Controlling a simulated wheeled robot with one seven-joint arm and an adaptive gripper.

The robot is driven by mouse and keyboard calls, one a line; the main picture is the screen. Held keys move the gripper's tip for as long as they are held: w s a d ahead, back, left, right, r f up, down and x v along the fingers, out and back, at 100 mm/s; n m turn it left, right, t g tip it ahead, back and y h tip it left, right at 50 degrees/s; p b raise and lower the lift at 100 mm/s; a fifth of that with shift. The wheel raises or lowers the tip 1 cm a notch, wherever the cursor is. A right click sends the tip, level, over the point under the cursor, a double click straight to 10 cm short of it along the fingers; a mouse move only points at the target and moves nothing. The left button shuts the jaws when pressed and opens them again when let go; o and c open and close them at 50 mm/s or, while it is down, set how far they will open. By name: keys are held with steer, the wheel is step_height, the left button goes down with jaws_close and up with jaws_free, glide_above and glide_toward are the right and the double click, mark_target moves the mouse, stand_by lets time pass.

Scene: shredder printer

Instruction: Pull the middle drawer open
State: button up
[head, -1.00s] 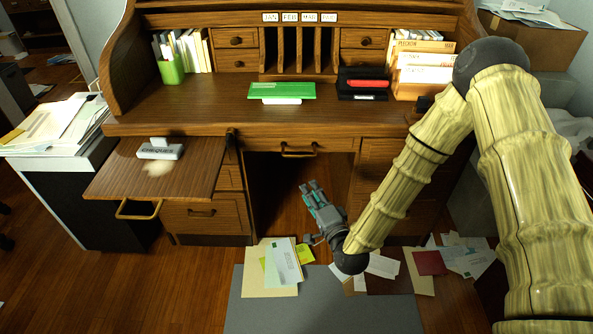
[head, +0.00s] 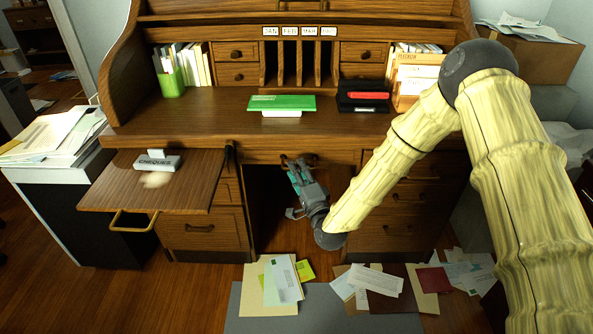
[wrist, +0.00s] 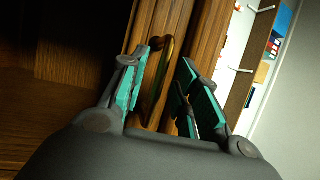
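The middle drawer (head: 342,157) is a shallow wooden drawer under the centre of the desktop, and it looks shut. In the wrist view, my gripper (wrist: 165,76) is open, with teal-padded fingers spread apart.
A pulled-out side board (head: 190,190) at left carries a cheques block (head: 160,163). A right-hand drawer stack (head: 400,228) stands beside my arm. Papers (head: 283,282) lie on the floor below. The knee space (head: 268,210) is open.

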steer(key=shift+w+a+r, duration=0.15)
steer(key=shift+w+a, duration=0.1)
steer(key=shift+w, duration=0.35)
steer(key=shift+c, duration=0.5)
jaws_close()
steer(key=shift+s, duration=0.1)
